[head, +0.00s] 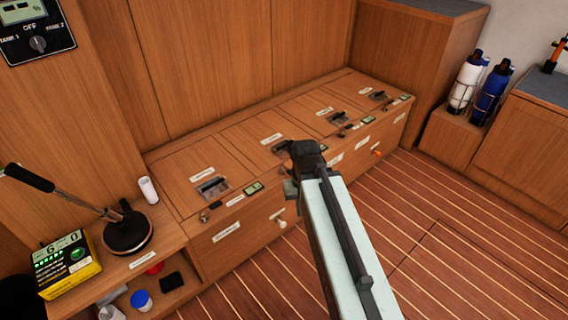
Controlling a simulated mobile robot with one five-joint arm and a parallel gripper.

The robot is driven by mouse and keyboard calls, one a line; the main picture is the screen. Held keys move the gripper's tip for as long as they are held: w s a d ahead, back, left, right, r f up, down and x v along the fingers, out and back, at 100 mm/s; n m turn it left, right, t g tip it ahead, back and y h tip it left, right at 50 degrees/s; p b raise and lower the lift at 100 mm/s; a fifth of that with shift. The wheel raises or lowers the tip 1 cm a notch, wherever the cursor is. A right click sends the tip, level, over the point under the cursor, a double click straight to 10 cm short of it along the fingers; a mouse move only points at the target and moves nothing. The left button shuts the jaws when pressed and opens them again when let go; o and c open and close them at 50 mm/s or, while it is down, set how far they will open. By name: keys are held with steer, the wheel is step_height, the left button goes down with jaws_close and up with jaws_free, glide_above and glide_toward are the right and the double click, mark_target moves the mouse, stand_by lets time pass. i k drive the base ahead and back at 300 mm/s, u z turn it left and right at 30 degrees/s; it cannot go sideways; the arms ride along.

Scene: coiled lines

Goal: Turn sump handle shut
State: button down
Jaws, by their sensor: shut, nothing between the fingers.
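My arm reaches from the lower right over the low wooden bench. My gripper (303,154) is the dark end of it, shut and empty, above the bench's front edge. Its fingertips are hard to make out. A white handle (281,222) sticks out of the bench front below and left of my gripper, apart from it. An orange handle (377,153) sticks out of the front farther right. The labels are too small to read, so I cannot tell which handle is the sump one. My arm hides part of the front between them.
Lids with recessed latches line the bench top (220,155). A black-gripped pump lever (62,192) and a yellow meter (65,262) stand at left. White (465,82) and blue (491,90) bottles stand at back right. The striped floor (440,200) is clear.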

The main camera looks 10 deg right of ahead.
mark_target(289, 170)
steer(key=u, duration=2.05)
steer(key=i, duration=0.35)
steer(key=u, duration=0.05)
